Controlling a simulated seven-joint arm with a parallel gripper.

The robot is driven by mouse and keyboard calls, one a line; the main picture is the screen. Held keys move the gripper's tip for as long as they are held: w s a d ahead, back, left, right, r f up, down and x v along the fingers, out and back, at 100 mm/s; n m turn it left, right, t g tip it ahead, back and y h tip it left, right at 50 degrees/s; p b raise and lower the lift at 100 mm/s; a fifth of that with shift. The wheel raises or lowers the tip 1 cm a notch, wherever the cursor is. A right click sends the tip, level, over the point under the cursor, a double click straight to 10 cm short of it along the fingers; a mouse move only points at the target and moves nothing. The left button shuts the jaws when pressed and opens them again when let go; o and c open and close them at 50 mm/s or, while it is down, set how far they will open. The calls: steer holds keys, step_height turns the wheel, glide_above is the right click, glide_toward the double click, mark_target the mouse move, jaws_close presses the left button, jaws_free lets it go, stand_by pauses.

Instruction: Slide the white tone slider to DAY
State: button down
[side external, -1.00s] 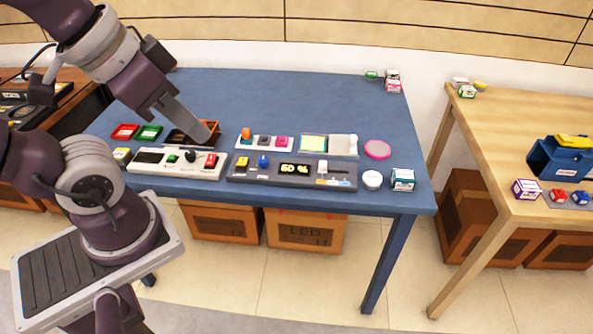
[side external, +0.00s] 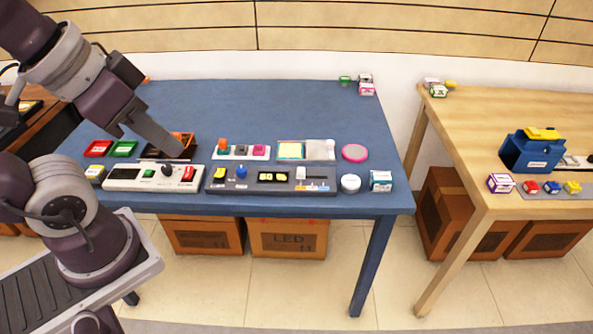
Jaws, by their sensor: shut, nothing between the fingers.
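The dark grey control panel (side external: 226,186) lies near the front edge of the blue table, with a yellow switch, a blue knob and a small lit display. The white slider (side external: 301,172) sits at the left part of its track, on the panel's right side; the labels there are too small to read. My gripper (side external: 178,151) is shut and empty. In the picture it is left of the dark panel, over the dark orange tray (side external: 187,138) behind the pale panel. Its height above the table is hard to tell.
The pale panel (side external: 125,184), with green, black and red controls, lies left of the dark panel. Behind the dark panel stand a strip of knobs (side external: 231,153) and a yellow-pad holder (side external: 321,157). A white round tub (side external: 350,184) and a small box (side external: 380,181) stand at its right.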

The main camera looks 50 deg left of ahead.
stand_by(0.4)
steer(key=c, duration=2)
jaws_free()
steer(key=o, duration=0.7)
steer(key=shift+n+g, duration=0.3)
steer(key=shift+n, duration=0.2)
steer(key=w, duration=0.2)
steer(key=w+r, duration=0.1)
steer(key=w, duration=0.1)
steer(key=shift+a+r, duration=0.1)
steer(key=shift+c, duration=0.2)
steer(key=shift+n+g, duration=0.5)
steer(key=shift+n, duration=0.2)
steer(key=w, duration=0.5)
steer(key=shift+w+a+r, duration=0.1)
steer(key=shift+w+a, duration=0.2)
steer(key=shift+w, duration=0.1)
steer(key=n+g, duration=0.4)
steer(key=n, duration=0.3)
glide_above(301, 169)
step_height(301, 169, down, 24)
steer(key=shift+r, duration=0.15)
step_height(301, 169, down, 8)
steer(key=shift+r, duration=0.25)
